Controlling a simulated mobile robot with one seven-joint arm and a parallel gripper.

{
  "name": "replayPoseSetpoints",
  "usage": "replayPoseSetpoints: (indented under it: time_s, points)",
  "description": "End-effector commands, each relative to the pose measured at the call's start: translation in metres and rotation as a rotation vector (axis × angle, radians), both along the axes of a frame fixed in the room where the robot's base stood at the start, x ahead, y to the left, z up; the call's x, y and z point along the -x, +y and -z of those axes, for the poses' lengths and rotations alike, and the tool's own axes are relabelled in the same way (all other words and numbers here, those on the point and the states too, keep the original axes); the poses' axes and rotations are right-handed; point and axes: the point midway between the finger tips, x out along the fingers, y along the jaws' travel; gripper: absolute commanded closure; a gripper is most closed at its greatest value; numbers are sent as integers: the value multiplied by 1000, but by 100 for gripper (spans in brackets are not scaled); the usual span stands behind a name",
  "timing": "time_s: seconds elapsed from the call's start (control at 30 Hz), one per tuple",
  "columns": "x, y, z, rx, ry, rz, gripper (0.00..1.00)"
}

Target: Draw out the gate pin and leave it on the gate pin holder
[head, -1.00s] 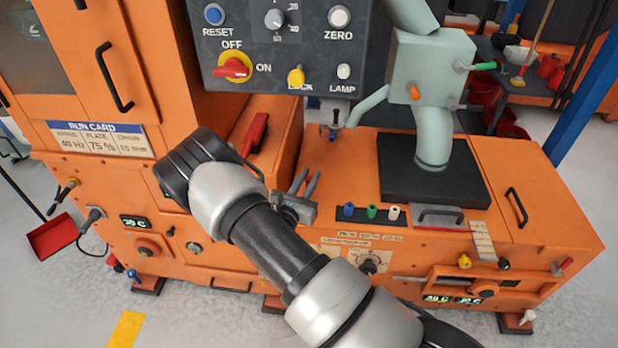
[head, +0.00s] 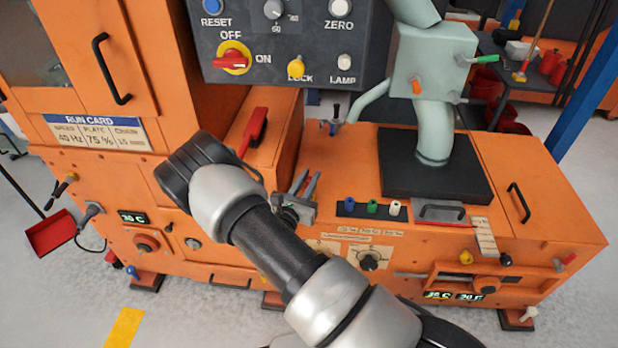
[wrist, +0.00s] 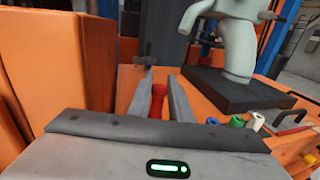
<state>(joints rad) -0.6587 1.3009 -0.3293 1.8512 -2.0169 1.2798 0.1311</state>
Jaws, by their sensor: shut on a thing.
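My gripper (head: 305,180) is over the orange machine's lower deck, left of the blue, green and white plugs. In the wrist view, its two grey fingers (wrist: 160,90) are on either side of a red, round-ended piece (wrist: 158,100), and the jaws are shut on it. I take this piece for the gate pin. Its lower part is hidden, so I cannot tell whether it sits in a hole. I cannot tell which part is the gate pin holder.
A red lever (head: 254,130) stands on the raised block left of the fingers. A grey-green pipe (head: 433,130) rises from a black base (head: 434,185) at the right. The control panel (head: 290,45) overhangs the deck. Coloured plugs (head: 371,208) stand close to the gripper's right.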

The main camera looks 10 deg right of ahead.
Motion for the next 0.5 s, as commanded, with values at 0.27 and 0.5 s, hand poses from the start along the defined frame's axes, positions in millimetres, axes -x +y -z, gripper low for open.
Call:
replayPoseSetpoints:
  time_s: [0.27, 0.5]
  points:
    - [0, 0, 8, 1, 1, 0, 100]
    - [0, 0, 14, 0, 0, 0, 100]
